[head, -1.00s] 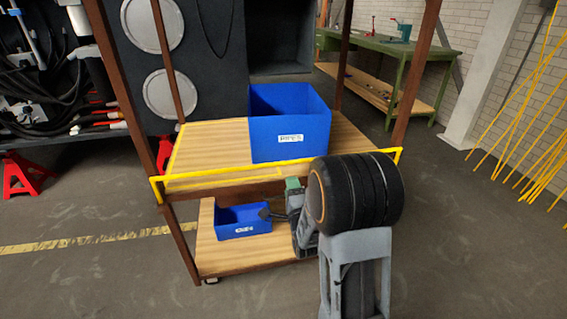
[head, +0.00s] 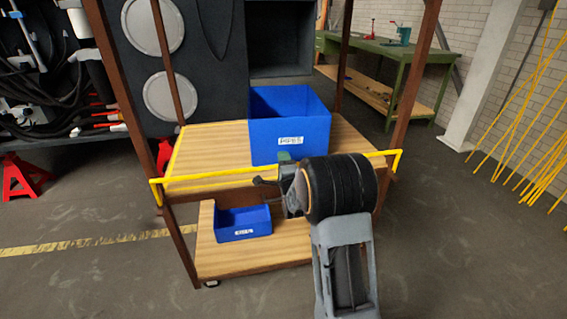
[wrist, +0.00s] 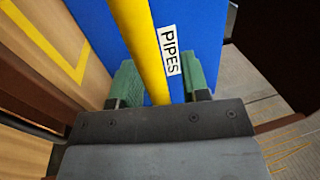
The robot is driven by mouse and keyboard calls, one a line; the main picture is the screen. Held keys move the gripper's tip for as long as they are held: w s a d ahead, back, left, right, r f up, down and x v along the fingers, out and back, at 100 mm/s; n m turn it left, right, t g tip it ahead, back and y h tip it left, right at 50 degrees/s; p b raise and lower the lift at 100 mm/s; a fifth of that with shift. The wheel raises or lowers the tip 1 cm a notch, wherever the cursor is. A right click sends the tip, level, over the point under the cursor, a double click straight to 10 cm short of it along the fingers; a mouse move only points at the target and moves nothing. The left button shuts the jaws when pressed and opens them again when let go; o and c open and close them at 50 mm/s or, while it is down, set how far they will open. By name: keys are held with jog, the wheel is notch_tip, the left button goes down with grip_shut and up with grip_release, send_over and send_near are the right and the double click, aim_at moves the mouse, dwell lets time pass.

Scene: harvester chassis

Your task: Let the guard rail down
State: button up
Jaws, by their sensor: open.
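The yellow guard rail (head: 215,175) runs across the front of the rack at the upper shelf's edge, with short bent ends at both posts. My gripper (head: 284,172) is at the rail's height in the head view, near its middle, and my arm hides part of the rail. In the wrist view the rail (wrist: 143,40) passes between the two green finger pads of my gripper (wrist: 160,85). The pads stand apart with gaps beside the rail. How deep the rail sits between them is hard to tell.
A large blue bin (head: 290,120) labelled PIPES stands on the upper wooden shelf (head: 215,148), just behind the rail. A small blue bin (head: 243,223) sits on the lower shelf (head: 250,258). Brown posts (head: 108,70) frame the rack. Yellow rods (head: 530,130) lean at the right wall.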

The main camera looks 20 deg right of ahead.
grip_shut()
dwell(0.3)
jog(key=shift+f+b, duration=0.15)
jog(key=shift+b, duration=0.25)
